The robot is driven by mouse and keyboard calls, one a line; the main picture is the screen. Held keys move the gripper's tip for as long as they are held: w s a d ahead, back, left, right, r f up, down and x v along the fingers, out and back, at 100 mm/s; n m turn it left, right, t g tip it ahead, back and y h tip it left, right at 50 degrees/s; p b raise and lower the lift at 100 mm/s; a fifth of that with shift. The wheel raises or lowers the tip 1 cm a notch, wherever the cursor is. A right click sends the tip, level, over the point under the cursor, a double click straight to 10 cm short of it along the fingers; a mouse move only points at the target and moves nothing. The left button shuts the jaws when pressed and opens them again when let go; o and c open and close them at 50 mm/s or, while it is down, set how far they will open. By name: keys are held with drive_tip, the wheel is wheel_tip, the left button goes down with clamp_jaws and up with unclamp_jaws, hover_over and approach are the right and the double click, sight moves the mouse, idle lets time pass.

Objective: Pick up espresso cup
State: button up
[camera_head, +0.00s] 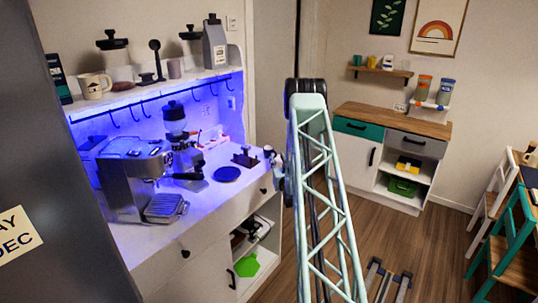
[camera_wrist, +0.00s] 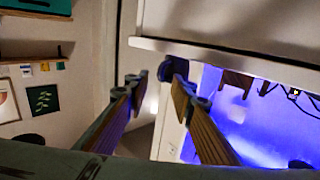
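No cup is clearly recognisable as the espresso cup. A small grey-brown cup (camera_head: 175,68) and a cream mug (camera_head: 93,86) stand on the upper shelf of the espresso cabinet. My gripper (camera_head: 274,162) is beside the right end of the cabinet counter, well apart from both cups and partly hidden by my arm. In the wrist view, the fingers of my gripper (camera_wrist: 152,77) are spread with a clear gap and nothing between them. No cup can be made out in the wrist view.
The espresso machine (camera_head: 136,176), a grinder (camera_head: 182,150) and a dark blue round plate (camera_head: 227,174) stand on the counter. The upper shelf (camera_head: 150,91) overhangs it. A sideboard (camera_head: 394,157) stands at the back right.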

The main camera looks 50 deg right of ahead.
sight(276, 154)
drive_tip(key=shift+x, duration=1.75)
clamp_jaws()
